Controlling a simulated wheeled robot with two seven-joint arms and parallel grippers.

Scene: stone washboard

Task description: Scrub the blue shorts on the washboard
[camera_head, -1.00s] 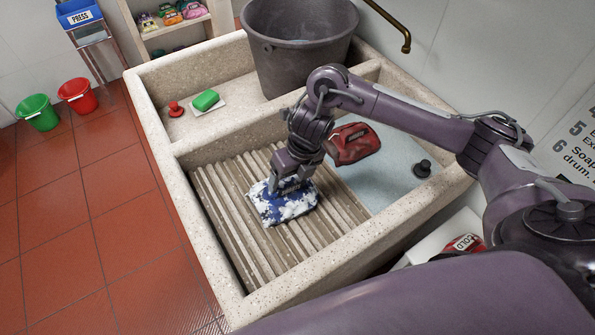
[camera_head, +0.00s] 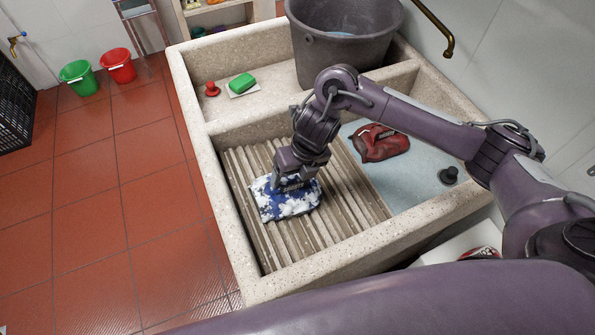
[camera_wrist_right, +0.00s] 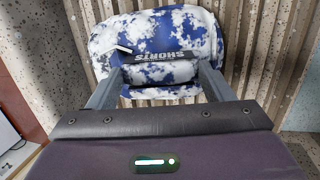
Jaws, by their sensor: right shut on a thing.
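In the right wrist view the bundle (camera_wrist_right: 160,40) shows a dark label reading "SHORTS". My right gripper (camera_head: 290,184) points down onto the bundle's upper part and is shut on it. In the right wrist view its two fingers (camera_wrist_right: 157,80) sit on either side of a fold of the bundle. My left gripper does not show.
A red folded cloth (camera_head: 380,143) and a black plug (camera_head: 448,175) lie in the pale blue basin (camera_head: 418,187) right of the ribs. Green soap (camera_head: 241,82), a red plug (camera_head: 212,89) and a grey bucket (camera_head: 345,45) occupy the back compartment. The stone rim (camera_head: 210,190) surrounds everything.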

